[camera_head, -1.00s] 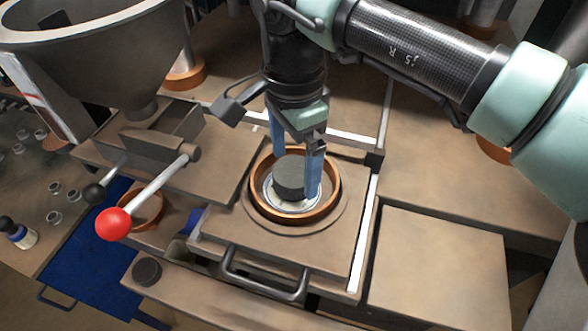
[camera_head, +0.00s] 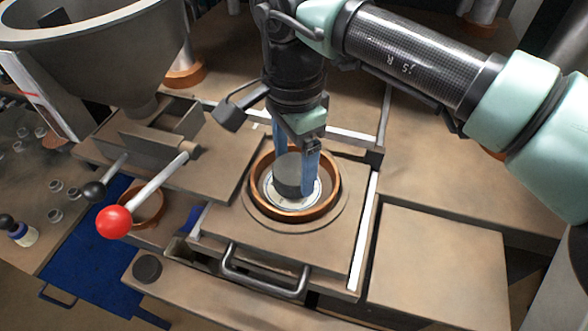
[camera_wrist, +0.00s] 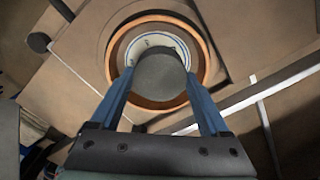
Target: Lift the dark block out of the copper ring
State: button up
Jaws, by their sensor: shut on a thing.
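The dark block (camera_head: 288,183) is a short grey-black cylinder above a pale disc with a blue rim (camera_head: 296,204), inside the copper ring (camera_head: 329,203). My gripper (camera_head: 294,168) reaches down into the ring, its blue fingers shut on the block from opposite sides. In the wrist view the block (camera_wrist: 160,72) lies between the fingertips (camera_wrist: 160,80), with the ring (camera_wrist: 112,66) around it. The block seems slightly raised off the disc, but its underside is hidden and still within the ring's outline. The left finger's tip is hidden behind the block in the head view.
A red-knobbed lever (camera_head: 114,222) stands to the left, below a large grey hopper (camera_head: 95,50). A flat brown slab (camera_head: 440,265) gives clear room at right.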

notch_tip(320, 180, up, 10)
jog(key=b, duration=0.1)
dwell(0.4)
jog(key=shift+r, duration=0.15)
notch_tip(320, 180, up, 7)
jog(key=p, duration=0.6)
send_over(294, 168)
